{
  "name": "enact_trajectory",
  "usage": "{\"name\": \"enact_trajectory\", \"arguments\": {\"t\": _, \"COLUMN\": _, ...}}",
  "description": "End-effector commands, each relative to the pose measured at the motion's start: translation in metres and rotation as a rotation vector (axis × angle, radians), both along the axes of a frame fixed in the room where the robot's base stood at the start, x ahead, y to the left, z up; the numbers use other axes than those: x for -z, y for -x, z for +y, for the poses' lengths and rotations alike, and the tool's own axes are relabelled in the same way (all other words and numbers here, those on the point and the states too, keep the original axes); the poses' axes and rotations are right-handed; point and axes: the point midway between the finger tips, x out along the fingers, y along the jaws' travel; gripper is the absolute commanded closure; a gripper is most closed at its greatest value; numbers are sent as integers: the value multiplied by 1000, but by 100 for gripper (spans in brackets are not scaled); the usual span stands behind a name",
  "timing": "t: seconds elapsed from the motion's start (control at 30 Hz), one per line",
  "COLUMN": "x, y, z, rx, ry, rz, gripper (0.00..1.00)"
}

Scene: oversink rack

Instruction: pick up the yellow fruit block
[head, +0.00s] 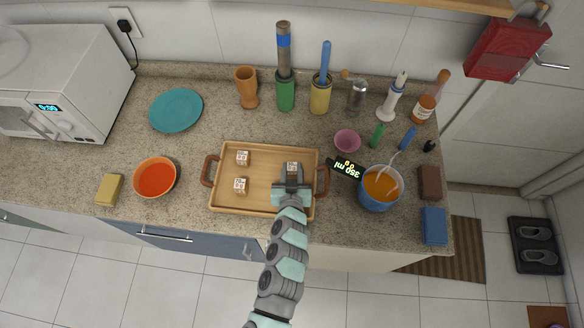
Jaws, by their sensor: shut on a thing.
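My gripper (291,175) is over the right part of a wooden tray (265,150) and is shut on a small block (292,167) with a pale pinkish top. Its lower part is hidden by the fingers, and I cannot tell whether it is lifted off the tray. Two similar small blocks sit on the tray's left part, one at the back (243,157) and one in front (240,185). The blocks are too small to read their pictures, and none looks clearly yellow. A larger plain yellow block (109,190) lies on the counter at the far left.
An orange bowl (154,178) and a teal plate (176,110) are left of the tray. A blue pot (380,192) and a black display sign (346,169) stand close on the right. Bottles and holders line the back. The tray's middle is clear.

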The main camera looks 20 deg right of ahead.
Motion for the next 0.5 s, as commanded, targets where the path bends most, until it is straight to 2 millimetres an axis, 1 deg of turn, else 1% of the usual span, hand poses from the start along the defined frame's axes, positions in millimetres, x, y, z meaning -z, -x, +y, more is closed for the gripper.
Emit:
{"name": "enact_trajectory", "arguments": {"t": 0.17, "x": -6, "y": -1, "z": 0, "rx": -1, "ry": 0, "rz": -2, "gripper": 100}}
{"name": "enact_trajectory", "arguments": {"t": 0.27, "x": -16, "y": -1, "z": 0, "rx": -1, "ry": 1, "rz": -3, "gripper": 100}}
{"name": "enact_trajectory", "arguments": {"t": 0.37, "x": -30, "y": 0, "z": 0, "rx": 0, "ry": 0, "rz": -3, "gripper": 100}}
{"name": "enact_trajectory", "arguments": {"t": 0.5, "x": -64, "y": 0, "z": 0, "rx": 2, "ry": 0, "rz": -6, "gripper": 100}}
